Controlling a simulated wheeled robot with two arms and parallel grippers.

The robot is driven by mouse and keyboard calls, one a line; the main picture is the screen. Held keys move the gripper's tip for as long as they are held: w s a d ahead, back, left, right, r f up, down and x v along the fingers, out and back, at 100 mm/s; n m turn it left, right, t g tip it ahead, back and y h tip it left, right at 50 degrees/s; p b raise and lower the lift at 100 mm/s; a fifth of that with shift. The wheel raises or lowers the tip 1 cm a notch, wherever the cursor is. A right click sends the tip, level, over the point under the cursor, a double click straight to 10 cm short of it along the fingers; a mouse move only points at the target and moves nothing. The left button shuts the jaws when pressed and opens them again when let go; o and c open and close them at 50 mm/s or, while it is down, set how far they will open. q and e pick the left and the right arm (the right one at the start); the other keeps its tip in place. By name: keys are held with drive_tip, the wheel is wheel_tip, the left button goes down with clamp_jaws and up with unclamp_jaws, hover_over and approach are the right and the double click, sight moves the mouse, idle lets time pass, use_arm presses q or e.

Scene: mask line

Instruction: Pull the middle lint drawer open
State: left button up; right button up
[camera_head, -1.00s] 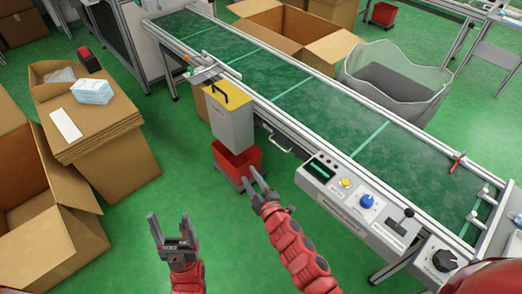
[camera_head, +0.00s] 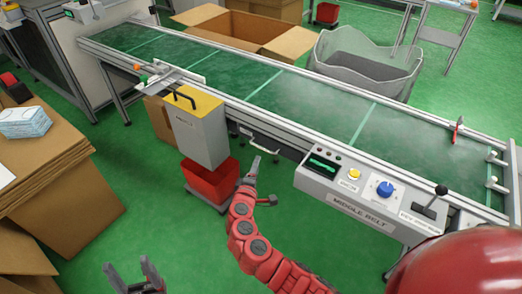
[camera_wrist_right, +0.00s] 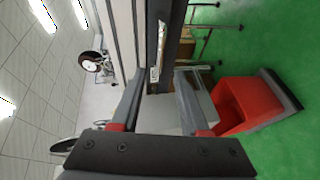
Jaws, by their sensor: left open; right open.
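The conveyor labelled "MIDDLE BELT" runs across the head view. Under its near side frame is a pale bar handle (camera_head: 260,142), which appears to be the lint drawer's; the drawer front is in shadow and hard to make out. My right gripper (camera_head: 264,183) is open and empty, below and in front of that handle and apart from it. In the right wrist view its two fingers (camera_wrist_right: 160,102) stand apart; I cannot tell the handle for certain there. My left gripper (camera_head: 131,275) is open and empty at the bottom left edge, far from the conveyor.
A grey box with a yellow top (camera_head: 194,128) hangs at the conveyor's side, left of the handle. A red bin (camera_head: 209,182) stands on the floor below it. The control panel (camera_head: 350,188) juts out to the right. Cartons (camera_head: 70,190) stand at the left.

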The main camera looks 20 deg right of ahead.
sight(262, 148)
drive_tip(key=shift+b+x, duration=1.2)
drive_tip(key=shift+x, duration=4.5)
clamp_jaws()
